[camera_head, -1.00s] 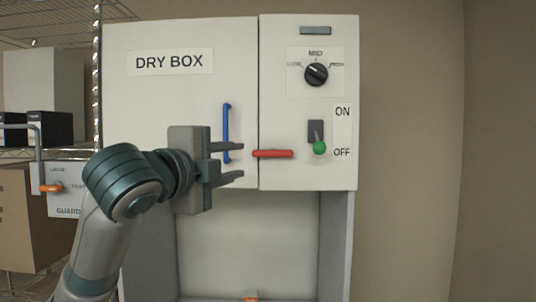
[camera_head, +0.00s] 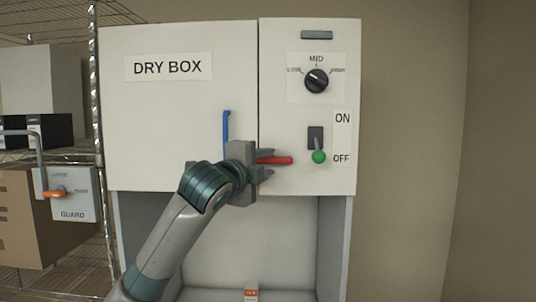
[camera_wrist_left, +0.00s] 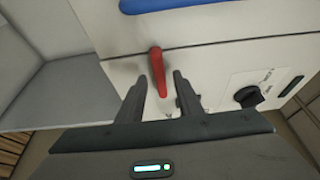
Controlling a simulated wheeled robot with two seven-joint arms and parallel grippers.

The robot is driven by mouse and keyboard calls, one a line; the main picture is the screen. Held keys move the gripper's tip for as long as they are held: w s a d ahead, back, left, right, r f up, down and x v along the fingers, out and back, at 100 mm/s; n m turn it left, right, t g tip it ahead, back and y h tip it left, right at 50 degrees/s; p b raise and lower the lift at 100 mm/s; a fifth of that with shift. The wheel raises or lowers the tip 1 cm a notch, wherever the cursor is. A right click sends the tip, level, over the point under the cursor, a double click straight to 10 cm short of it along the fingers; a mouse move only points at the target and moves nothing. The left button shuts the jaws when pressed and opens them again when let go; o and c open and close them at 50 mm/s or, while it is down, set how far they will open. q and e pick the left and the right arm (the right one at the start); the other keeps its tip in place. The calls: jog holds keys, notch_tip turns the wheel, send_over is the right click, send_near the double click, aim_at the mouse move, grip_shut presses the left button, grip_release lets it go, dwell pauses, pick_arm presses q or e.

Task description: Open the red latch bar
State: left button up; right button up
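The red latch bar (camera_head: 275,160) lies horizontally across the seam between the dry box door (camera_head: 180,110) and the control panel (camera_head: 345,100). My left gripper (camera_head: 266,164) is at the left part of the bar, and its body hides the bar's left end in the head view. In the left wrist view the red bar (camera_wrist_left: 158,72) runs between the two open fingers (camera_wrist_left: 153,82), with a visible gap to each side. The blue door handle (camera_head: 227,130) stands upright left of the bar, its lower end hidden by my gripper. My right gripper is not in view.
The panel has a black dial (camera_head: 316,81) and a green-tipped switch lever (camera_head: 318,156) just right of the bar. Below is an open recess. A wire shelf with a guard box (camera_head: 72,196) stands at the left. The wall at the right is clear.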

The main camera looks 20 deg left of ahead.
pick_arm(q)
jog(key=shift+w+d, duration=0.1)
jog(key=shift+w, duration=0.6)
grip_shut()
jog(key=shift+f, duration=0.1)
jog(key=n+t+y+b, duration=0.1)
jog(key=n+y+b, duration=0.1)
jog(key=n+b, duration=0.3)
jog(key=f+n+t+y+b, duration=0.1)
jog(key=n+y+b, duration=0.2)
jog(key=n, duration=0.7)
jog(key=d+n+t+y+b, duration=0.1)
jog(key=n+y+b, duration=0.2)
jog(key=n+b, duration=0.4)
jog(key=shift+w+f+t+b, duration=0.15)
jog(key=shift+w+t+b, duration=0.05)
jog(key=shift+t+b, duration=0.15)
jog(key=shift+n, duration=0.3)
